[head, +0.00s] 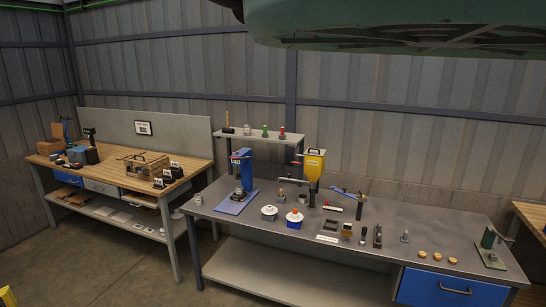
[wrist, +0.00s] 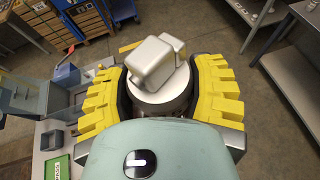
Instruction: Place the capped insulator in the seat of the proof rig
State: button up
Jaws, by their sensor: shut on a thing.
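My gripper (wrist: 160,85) shows in the wrist view, its yellow padded fingers closed on both sides of a pale round body with a blocky silver-grey metal top. This looks like the capped insulator (wrist: 155,64). It is held up off any surface; its underside is hidden. On the grey bench there, a blue upright stand on a blue base plate (head: 236,201) holds a small dark piece. I cannot tell for sure whether this stand is the proof rig.
A raised shelf (head: 260,136) stands behind. A wooden bench (head: 190,163) is at left. The floor (head: 130,260) in front is clear.

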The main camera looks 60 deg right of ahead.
notch_tip(320, 180, up, 13)
jog(key=p, duration=1)
jog(key=shift+f+p, duration=0.2)
jog(key=shift+p, duration=0.15)
jog(key=shift+f, duration=0.15)
